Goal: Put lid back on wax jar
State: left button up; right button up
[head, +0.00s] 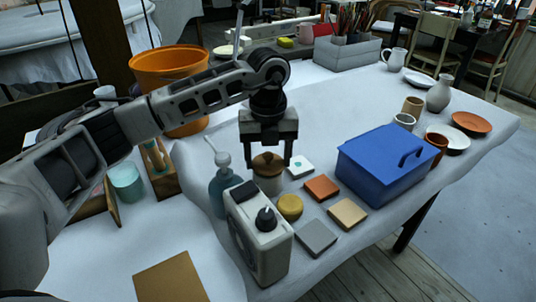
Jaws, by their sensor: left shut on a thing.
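My left gripper (268,160) reaches in from the left and points down, with a finger on either side of the brown lid (268,161). It is shut on the lid. The pale wax jar (268,184) stands upright directly below the lid, its lower part hidden behind the white machine in front. The lid lines up over the jar mouth and appears level. I cannot tell whether it rests fully on the rim. My right gripper is not in view.
A teal pump bottle (222,186) stands just left of the jar, and a white machine (260,240) stands in front. A yellow round (290,206) and several tiles, including an orange one (322,188), lie to the right. A blue box (388,165) stands beyond them.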

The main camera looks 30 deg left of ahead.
pick_arm(q)
jog(key=o, duration=1.3)
jog(key=shift+r+p, duration=2.7)
jog(key=shift+r, duration=0.85)
grip_shut()
